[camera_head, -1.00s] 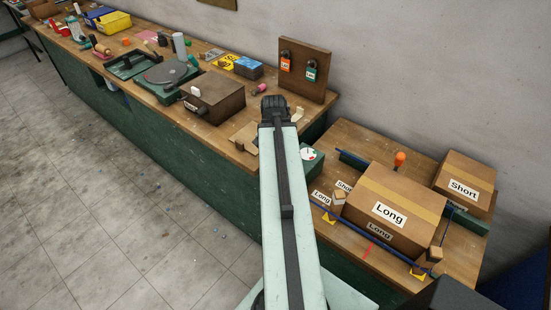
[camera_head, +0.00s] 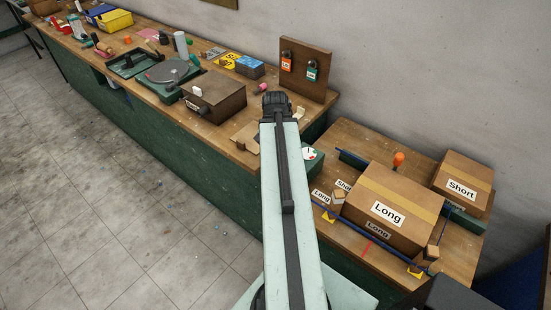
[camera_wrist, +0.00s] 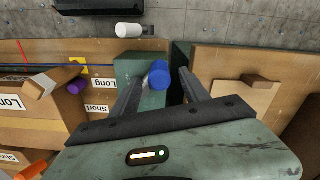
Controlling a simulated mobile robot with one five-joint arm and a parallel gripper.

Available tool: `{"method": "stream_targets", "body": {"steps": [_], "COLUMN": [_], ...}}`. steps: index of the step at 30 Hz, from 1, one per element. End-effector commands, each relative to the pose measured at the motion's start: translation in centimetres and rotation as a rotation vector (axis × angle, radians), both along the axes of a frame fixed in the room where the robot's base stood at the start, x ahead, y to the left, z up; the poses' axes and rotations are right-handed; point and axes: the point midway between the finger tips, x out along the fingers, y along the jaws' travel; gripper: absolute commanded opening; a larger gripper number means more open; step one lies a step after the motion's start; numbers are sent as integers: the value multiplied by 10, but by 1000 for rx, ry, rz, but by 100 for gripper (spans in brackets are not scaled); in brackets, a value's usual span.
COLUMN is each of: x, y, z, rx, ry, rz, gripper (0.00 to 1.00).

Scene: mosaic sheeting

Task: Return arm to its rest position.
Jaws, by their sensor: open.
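My pale arm stretches up the middle of the head view, with a black joint (camera_head: 277,103) at its far end, over the right end of the long workbench (camera_head: 215,130). My gripper's fingers are not clear in that view. In the wrist view my gripper (camera_wrist: 160,80) shows two dark fingers standing apart. A blue cylinder (camera_wrist: 158,75) appears between them, on or in front of a green block (camera_wrist: 135,72). I cannot tell how far it is from the fingers, and neither finger visibly grips it.
A carton marked Long (camera_head: 405,190) and a carton marked Short (camera_head: 465,178) stand right of my arm. A brown box (camera_head: 213,97) and an upright lock board (camera_head: 305,68) are on the bench. Grey floor (camera_head: 100,200) is open at left.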

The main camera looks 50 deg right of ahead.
Motion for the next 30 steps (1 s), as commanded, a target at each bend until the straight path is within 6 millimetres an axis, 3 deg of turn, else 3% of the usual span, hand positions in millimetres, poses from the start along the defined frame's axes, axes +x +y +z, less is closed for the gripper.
{"method": "stream_targets", "body": {"steps": [1, 8, 21, 23, 26, 30], "x": [0, 0, 8, 24, 67, 128], "y": [0, -1, 6, 22, 71, 172], "z": [19, 56, 56, 56, 56, 56], "rx": [0, 0, 0, 0, 0, -1], "ry": [0, 0, 0, 0, 0, 0], "rz": [0, 0, 20, 62, 188, 422], "gripper": [54, 54, 54, 54, 54, 54]}}
